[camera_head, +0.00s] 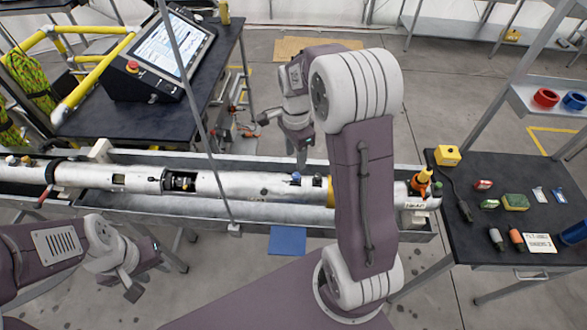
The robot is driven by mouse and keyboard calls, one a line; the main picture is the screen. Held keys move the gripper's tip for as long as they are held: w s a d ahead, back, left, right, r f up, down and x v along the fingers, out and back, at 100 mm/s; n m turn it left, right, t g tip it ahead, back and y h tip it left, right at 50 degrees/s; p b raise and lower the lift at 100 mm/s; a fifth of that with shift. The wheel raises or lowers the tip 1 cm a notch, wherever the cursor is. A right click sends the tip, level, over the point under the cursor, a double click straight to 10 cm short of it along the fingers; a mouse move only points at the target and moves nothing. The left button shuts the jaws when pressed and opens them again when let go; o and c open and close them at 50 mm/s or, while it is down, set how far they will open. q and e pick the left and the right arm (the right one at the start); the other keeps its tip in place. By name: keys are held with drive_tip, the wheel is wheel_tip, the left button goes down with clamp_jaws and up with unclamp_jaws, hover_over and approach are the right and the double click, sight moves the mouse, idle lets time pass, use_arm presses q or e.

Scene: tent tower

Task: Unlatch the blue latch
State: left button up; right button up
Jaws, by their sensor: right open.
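A long silver tube (235,185) lies level in a grey trough (180,210) across the middle of the view. The small blue latch (296,177) sits on top of the tube, left of a yellow band (331,190). My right gripper (301,156) is open and points down just above and behind the blue latch, apart from it as far as I can see. My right arm hides part of the tube's right end. My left gripper (135,287) hangs low at the lower left, in front of the trough and away from the latch. Its jaws are too small to read.
A thin grey pole (194,90) crosses in front of the tube. A dark table (505,225) at the right holds small tools and a yellow box (447,155). A monitor (170,50) stands on a table at upper left. A blue pad (287,240) lies before the trough.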

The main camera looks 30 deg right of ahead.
sight(296, 175)
drive_tip(key=f, duration=0.3)
drive_tip(key=f+p, duration=0.1)
drive_tip(key=f, duration=0.5)
drive_tip(key=shift+w+d, duration=0.3)
drive_tip(key=shift+f, duration=0.25)
drive_tip(key=shift+w+d, duration=0.1)
clamp_jaws()
